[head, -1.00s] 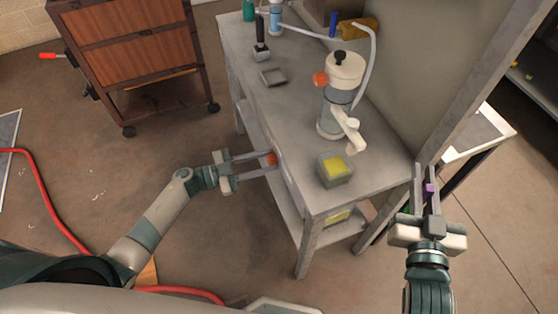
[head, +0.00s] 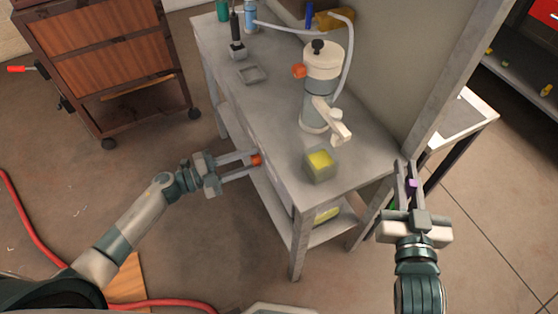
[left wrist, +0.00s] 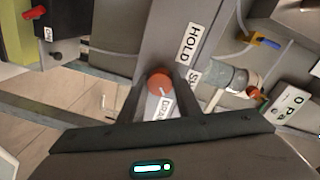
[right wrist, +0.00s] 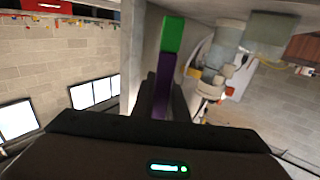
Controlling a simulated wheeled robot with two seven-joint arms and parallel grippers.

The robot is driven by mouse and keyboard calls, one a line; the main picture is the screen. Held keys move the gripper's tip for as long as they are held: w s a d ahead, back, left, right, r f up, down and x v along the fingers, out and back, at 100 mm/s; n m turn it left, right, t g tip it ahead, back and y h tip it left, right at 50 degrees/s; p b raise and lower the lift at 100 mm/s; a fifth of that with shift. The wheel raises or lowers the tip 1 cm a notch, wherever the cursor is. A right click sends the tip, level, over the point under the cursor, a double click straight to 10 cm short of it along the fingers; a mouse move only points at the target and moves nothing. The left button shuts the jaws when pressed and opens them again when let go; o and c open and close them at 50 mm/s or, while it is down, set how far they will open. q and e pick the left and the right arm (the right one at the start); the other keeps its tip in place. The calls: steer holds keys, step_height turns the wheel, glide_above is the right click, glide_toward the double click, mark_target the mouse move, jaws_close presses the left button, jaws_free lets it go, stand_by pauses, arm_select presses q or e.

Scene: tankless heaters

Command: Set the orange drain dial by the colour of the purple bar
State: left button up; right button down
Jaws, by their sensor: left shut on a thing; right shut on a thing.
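The orange drain dial (head: 256,160) is on the front side of the grey bench. In the left wrist view the dial (left wrist: 160,82) sits between my fingers, beside white labels reading HOLD and partly DRAIN. My left gripper (head: 254,166) is shut on it. The purple bar (head: 413,184) is at my right gripper (head: 406,172), near the bench's right end. In the right wrist view the purple bar (right wrist: 163,88) is between the fingers, and my right gripper is shut on it. A green block (right wrist: 173,33) shows at the bar's far end.
On the bench top (head: 275,115) stand a white and grey heater-like cylinder (head: 322,85) with a spout, and a grey block with a yellow top (head: 321,165). A wooden cabinet (head: 100,65) on wheels stands at the left. A red hose (head: 30,220) lies on the floor.

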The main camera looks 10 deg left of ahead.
arm_select(q)
steer(key=shift+m+b, duration=0.45)
steer(key=shift+m, duration=0.65)
steer(key=o, duration=1.1)
steer(key=shift+c, duration=0.2)
steer(key=shift+s+a, duration=0.1)
steer(key=b+v, duration=0.3)
steer(key=v, duration=0.8)
steer(key=shift+s+a+r, duration=0.15)
steer(key=shift+s+a, duration=0.15)
